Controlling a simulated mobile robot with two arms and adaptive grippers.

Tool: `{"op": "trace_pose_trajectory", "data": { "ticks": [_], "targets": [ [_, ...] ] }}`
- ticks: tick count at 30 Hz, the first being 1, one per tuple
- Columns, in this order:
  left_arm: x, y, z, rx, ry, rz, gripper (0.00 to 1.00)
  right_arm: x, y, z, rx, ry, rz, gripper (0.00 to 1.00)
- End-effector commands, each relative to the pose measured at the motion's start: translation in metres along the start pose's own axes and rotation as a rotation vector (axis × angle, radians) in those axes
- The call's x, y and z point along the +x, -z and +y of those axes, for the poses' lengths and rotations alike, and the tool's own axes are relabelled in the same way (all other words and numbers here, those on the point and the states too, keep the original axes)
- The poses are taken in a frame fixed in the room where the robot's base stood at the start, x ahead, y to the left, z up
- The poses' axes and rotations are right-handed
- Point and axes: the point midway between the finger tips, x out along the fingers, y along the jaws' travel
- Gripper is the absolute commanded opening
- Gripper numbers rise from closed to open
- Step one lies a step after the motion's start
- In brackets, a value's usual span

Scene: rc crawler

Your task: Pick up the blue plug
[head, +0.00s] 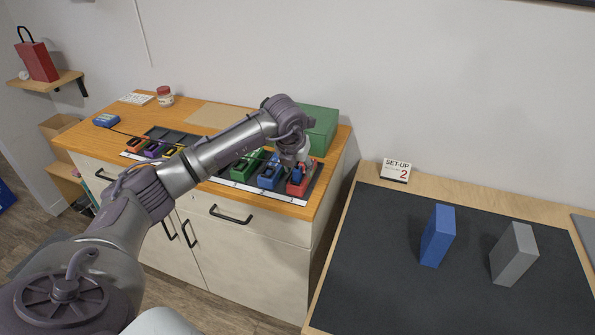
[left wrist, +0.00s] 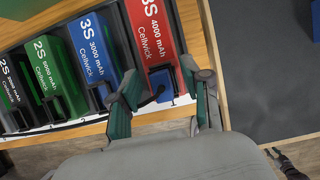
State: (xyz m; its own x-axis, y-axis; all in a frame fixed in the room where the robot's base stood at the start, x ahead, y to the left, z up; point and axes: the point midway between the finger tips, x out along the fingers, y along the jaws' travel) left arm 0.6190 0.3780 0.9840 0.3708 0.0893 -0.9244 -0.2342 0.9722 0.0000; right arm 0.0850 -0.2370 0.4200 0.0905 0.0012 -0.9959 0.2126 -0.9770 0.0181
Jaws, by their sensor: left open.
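The blue plug (left wrist: 161,84) shows in the left wrist view as a small blue block with a dark lead, at the near end of the red battery pack (left wrist: 158,35). My left gripper (left wrist: 160,77) is open, with one finger on each side of the plug. I cannot tell whether either finger touches it. In the head view my left gripper (head: 301,158) points down over the red pack (head: 298,188) at the right end of the row, and the plug is hard to make out there. My right gripper is not in view.
Blue (left wrist: 95,45), green (left wrist: 55,75) and black packs stand in a row to the left. A green box (head: 321,128) is behind my left gripper. A separate table with a dark mat (head: 380,260) holds a blue block (head: 437,236) and a grey block (head: 514,254).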

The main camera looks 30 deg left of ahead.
Motion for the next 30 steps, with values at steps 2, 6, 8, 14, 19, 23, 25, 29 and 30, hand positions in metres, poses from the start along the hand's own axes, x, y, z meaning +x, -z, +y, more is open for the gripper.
{"op": "trace_pose_trajectory", "data": {
  "ticks": [2,6,8,14,19,23,25,29,30],
  "targets": [
    [0.0034,-0.0001,0.0002,0.000,-0.001,0.000,0.48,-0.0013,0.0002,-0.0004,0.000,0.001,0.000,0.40],
    [0.0045,0.0000,0.0003,0.001,-0.001,-0.001,0.48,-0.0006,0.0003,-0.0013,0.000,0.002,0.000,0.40],
    [0.0044,0.0000,0.0002,0.001,-0.001,-0.001,0.48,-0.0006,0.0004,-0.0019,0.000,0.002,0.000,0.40],
    [0.0041,0.0000,0.0002,0.001,0.000,-0.001,0.16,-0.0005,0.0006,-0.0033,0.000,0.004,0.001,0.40],
    [0.0039,-0.0001,0.0002,0.001,0.000,-0.001,0.00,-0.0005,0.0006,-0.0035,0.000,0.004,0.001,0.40],
    [0.0038,-0.0001,0.0002,0.000,0.000,-0.001,0.00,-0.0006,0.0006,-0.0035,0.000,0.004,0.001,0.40],
    [0.0036,-0.0003,0.0002,0.000,0.000,-0.001,0.00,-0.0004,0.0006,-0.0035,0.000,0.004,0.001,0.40],
    [0.0003,-0.0021,0.0000,0.000,0.001,-0.003,0.00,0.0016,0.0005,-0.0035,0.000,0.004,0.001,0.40],
    [-0.0021,-0.0032,-0.0002,0.000,0.001,-0.004,0.00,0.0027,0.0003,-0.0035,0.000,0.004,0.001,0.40]
  ]
}}
